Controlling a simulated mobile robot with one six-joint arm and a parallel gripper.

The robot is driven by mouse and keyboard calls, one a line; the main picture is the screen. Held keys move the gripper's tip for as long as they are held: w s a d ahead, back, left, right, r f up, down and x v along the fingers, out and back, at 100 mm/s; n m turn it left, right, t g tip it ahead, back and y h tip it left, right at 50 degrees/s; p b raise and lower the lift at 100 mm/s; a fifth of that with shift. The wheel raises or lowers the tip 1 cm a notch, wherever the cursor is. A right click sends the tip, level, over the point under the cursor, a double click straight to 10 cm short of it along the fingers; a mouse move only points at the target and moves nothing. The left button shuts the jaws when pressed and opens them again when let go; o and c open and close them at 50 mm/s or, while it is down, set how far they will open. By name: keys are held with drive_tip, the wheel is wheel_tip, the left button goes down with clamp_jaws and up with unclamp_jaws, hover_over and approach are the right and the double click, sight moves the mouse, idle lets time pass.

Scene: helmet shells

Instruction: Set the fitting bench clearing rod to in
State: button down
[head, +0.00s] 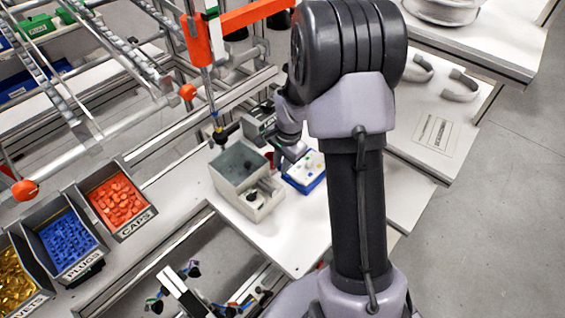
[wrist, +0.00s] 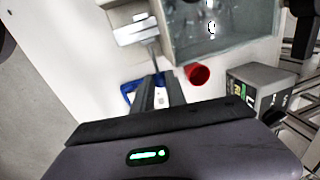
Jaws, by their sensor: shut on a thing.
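The fitting bench unit (head: 237,168) is a grey box with a clear-looking top on the white bench; its glassy top also shows in the wrist view (wrist: 222,35). A thin grey rod (wrist: 153,55) runs from a silver block (wrist: 134,32) beside the unit to my fingertips. I take it for the clearing rod. My gripper (wrist: 158,84) is shut on its near end; in the head view the gripper (head: 291,148) is at the right side of the unit, partly hidden by my arm. How far the rod is in cannot be told.
A red cup-like piece (wrist: 197,74) and a labelled grey box (wrist: 262,88) are close right of my fingers. A blue tray (head: 305,172) lies beside the unit. Bins of red caps (head: 117,202) and blue plugs (head: 68,242) stand left. The bench front is clear.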

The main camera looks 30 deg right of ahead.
drive_tip(key=shift+a, duration=0.2)
drive_tip(key=c, duration=1.3)
unclamp_jaws()
drive_tip(key=shift+s+a, duration=0.1)
drive_tip(key=shift+a, duration=0.05)
drive_tip(key=shift+c, duration=0.2)
wheel_tip(320, 180, up, 17)
drive_tip(key=s+p, duration=0.2)
drive_tip(key=p, duration=0.1)
drive_tip(key=shift+s+d, duration=0.3)
drive_tip(key=shift+d, duration=0.15)
drive_tip(key=shift+r, duration=0.1)
